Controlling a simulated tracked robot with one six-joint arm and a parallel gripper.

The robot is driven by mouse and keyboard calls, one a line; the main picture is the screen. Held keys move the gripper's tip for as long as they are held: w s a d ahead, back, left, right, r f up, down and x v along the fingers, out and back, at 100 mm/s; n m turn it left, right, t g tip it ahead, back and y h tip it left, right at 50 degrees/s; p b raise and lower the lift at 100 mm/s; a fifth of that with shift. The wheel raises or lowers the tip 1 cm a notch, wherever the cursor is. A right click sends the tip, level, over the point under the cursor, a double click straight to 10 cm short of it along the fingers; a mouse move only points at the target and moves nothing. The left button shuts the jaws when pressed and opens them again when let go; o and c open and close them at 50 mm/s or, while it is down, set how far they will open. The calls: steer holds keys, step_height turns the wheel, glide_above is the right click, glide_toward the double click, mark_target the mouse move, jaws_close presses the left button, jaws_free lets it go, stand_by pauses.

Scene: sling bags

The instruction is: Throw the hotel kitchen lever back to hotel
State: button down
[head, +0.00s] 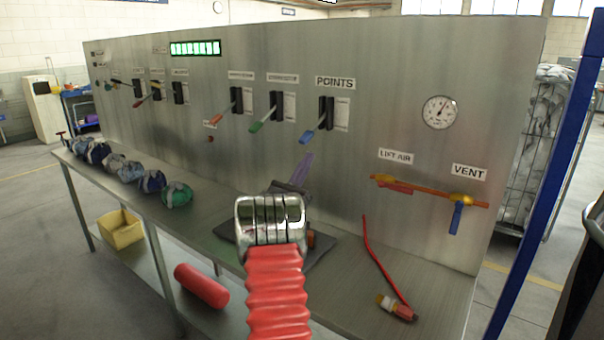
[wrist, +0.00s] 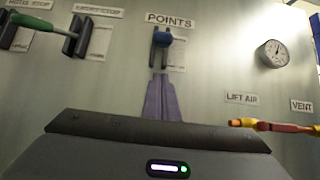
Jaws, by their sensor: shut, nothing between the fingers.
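The panel's POINTS lever has a blue handle (head: 307,136) that slants down and left from its dark slot. In the wrist view the blue handle (wrist: 164,37) points toward the camera, under the POINTS label. No label legibly reads hotel kitchen, so I cannot tell by name which lever that is. My gripper (head: 306,157), with purple fingers, is shut and empty just below the blue handle. It also shows in the wrist view (wrist: 158,80), apart from the handle in the picture. My arm hides part of the bench.
A green lever (head: 256,127) and an orange lever (head: 217,118) stand left. A lift air pipe (head: 415,187), a blue vent handle (head: 457,218) and a gauge (head: 439,112) are right. Several bundled bags (head: 152,181) and a red hose (head: 380,262) lie on the bench.

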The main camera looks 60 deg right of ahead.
steer(key=shift+w+a+r, duration=0.1)
steer(key=shift+a+r, duration=0.35)
steer(key=shift+r, duration=0.35)
steer(key=shift+w+a+r, duration=0.1)
steer(key=shift+a+r, duration=0.3)
steer(key=shift+r, duration=0.4)
